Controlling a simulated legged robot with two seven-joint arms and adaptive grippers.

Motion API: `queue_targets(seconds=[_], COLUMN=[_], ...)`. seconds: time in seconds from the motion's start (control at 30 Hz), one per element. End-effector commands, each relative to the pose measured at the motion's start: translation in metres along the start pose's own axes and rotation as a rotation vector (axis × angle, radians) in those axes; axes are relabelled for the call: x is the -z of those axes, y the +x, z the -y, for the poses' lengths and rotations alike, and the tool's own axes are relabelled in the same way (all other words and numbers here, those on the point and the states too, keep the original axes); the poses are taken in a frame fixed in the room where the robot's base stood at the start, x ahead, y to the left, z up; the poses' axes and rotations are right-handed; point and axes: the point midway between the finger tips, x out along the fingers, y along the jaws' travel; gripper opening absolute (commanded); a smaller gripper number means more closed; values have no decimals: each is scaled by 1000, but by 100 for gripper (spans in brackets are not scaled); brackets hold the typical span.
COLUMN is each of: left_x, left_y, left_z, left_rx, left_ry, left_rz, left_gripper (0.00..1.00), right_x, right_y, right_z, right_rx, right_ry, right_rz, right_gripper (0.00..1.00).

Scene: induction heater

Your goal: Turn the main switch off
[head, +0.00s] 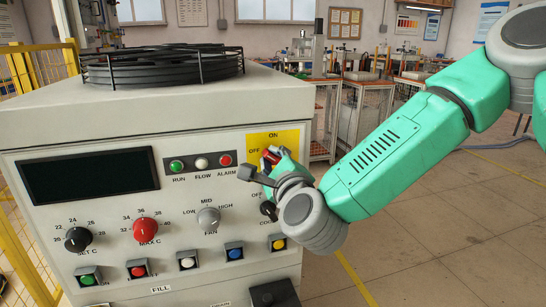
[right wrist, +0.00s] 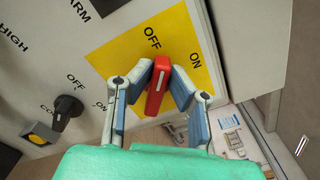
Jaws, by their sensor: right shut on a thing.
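The main switch is a red handle (right wrist: 158,88) on a yellow plate (right wrist: 120,58) marked ON and OFF. In the right wrist view its far end lies just below the word OFF, with ON to its right. In the head view the red handle (head: 271,157) is partly covered by my gripper at the panel's upper right. My right gripper (right wrist: 160,75) is shut on the red handle, one finger on each side. In the head view the right gripper (head: 268,164) is in front of the yellow plate (head: 290,138). My left gripper is in neither view.
The grey machine panel carries a black selector knob (right wrist: 67,108), a grey fan knob (head: 208,219), a red knob (head: 146,230) and several push buttons below. A black coil ring (head: 160,66) sits on top. Open floor (head: 440,220) lies to the right.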

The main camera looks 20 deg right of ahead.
Motion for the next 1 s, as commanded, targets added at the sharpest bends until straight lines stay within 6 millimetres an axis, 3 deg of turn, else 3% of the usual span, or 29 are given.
queue_targets(seconds=[0.3,0.87,0.9,0.93,1.0], left_x=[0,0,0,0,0], left_y=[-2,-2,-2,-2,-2], left_z=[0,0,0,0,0], left_rx=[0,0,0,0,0], left_ry=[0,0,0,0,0], left_rz=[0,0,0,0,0], left_gripper=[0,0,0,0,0], right_x=[1,1,1,1,1], right_y=[-1,-1,-1,-1,-1], right_z=[-5,-7,-7,-7,-6], right_rx=[-7,-10,-11,-10,-8], right_ry=[-123,-148,-147,-147,-147], right_rz=[0,0,0,0,0], right_gripper=[0,0,29,34,34])
